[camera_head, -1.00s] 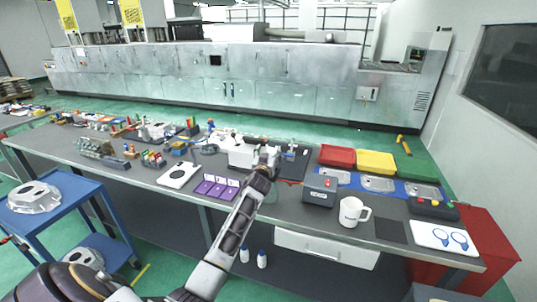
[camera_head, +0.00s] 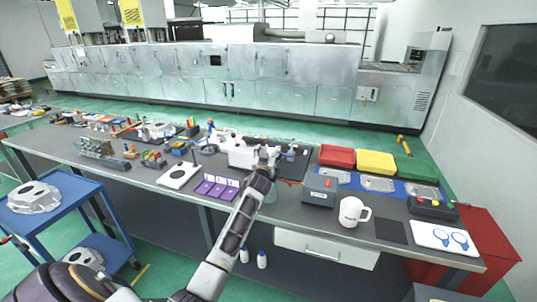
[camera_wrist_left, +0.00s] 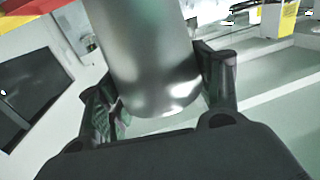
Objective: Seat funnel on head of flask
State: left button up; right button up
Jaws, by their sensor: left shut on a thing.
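My left gripper (camera_head: 268,156) is above the far part of the long grey bench, near a white box-like device. In the left wrist view my left gripper (camera_wrist_left: 160,90) is shut on a smooth, shiny grey rounded thing (camera_wrist_left: 145,55), with one finger on each side of it. Its upper part runs out of the picture, so I cannot tell whether it is the funnel. In the head view my gripper and arm hide most of what is there. I cannot make out the flask clearly. My right gripper is not in view.
Red (camera_head: 337,156), yellow (camera_head: 375,162) and green bins stand behind. A blue cart (camera_head: 88,205) stands at left.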

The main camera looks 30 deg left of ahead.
pick_arm(q)
jog(key=shift+f+b, duration=0.75)
jog(key=shift+f, duration=0.25)
dwell(0.3)
jog(key=o, duration=1.1)
jog(key=shift+o, duration=0.2)
jog(key=shift+s, duration=0.15)
jog(key=v, duration=1.1)
jog(key=shift+s+d, duration=0.15)
jog(key=shift+s, duration=0.2)
dwell(0.4)
